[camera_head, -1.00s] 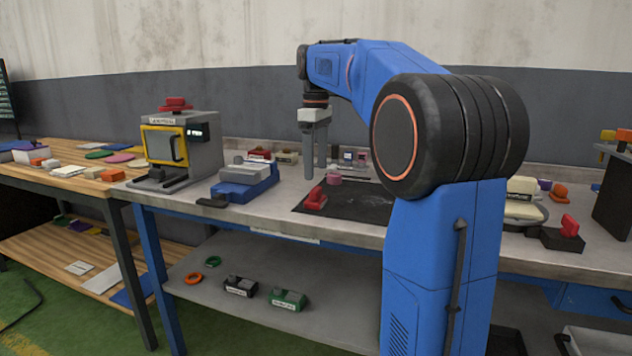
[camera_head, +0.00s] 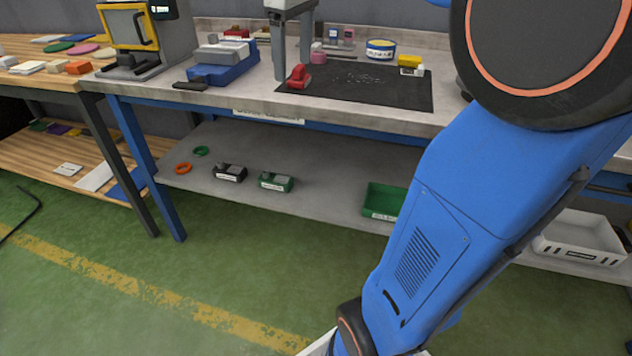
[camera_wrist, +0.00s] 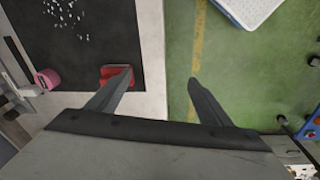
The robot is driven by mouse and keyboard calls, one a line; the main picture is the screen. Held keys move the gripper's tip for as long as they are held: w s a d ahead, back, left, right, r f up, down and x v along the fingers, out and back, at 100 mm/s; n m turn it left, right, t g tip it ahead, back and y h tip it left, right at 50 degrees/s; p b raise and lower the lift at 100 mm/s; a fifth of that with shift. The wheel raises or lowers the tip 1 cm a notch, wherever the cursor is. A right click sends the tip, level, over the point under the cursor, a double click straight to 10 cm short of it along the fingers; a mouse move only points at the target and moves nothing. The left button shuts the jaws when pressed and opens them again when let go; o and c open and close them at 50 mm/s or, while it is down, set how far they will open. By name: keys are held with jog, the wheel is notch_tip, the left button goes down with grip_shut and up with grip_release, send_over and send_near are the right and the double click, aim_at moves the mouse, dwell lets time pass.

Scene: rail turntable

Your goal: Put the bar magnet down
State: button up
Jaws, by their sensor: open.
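A red block-like piece (camera_head: 299,77), which may be the bar magnet, rests at the front left of the black mat (camera_head: 370,88) on the bench. It also shows in the wrist view (camera_wrist: 117,75). My gripper (camera_head: 292,68) is over the bench's front edge by this piece, with its fingers pointing down. In the wrist view my gripper (camera_wrist: 161,76) is open, and nothing is between its fingers. One fingertip overlaps the red piece there; I cannot tell if they touch. Pale specks lie on the mat.
A pink piece (camera_head: 318,54) stands behind the red piece. A round tin (camera_head: 381,49) and a yellow-and-white item (camera_head: 411,66) are to the right. A blue vise-like device (camera_head: 222,70) is to the left. The shelf below holds a green bin (camera_head: 383,200).

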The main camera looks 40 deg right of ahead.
jog(key=s+a+f+m+t, duration=0.1)
jog(key=s+a+f, duration=0.3)
jog(key=s+f, duration=0.6)
jog(key=s+a+f+m+t, duration=0.2)
jog(key=s+a+f+m, duration=0.2)
jog(key=s+f, duration=0.7)
notch_tip(320, 180, down, 2)
jog(key=shift+s+a, duration=0.25)
jog(key=shift+a, duration=0.25)
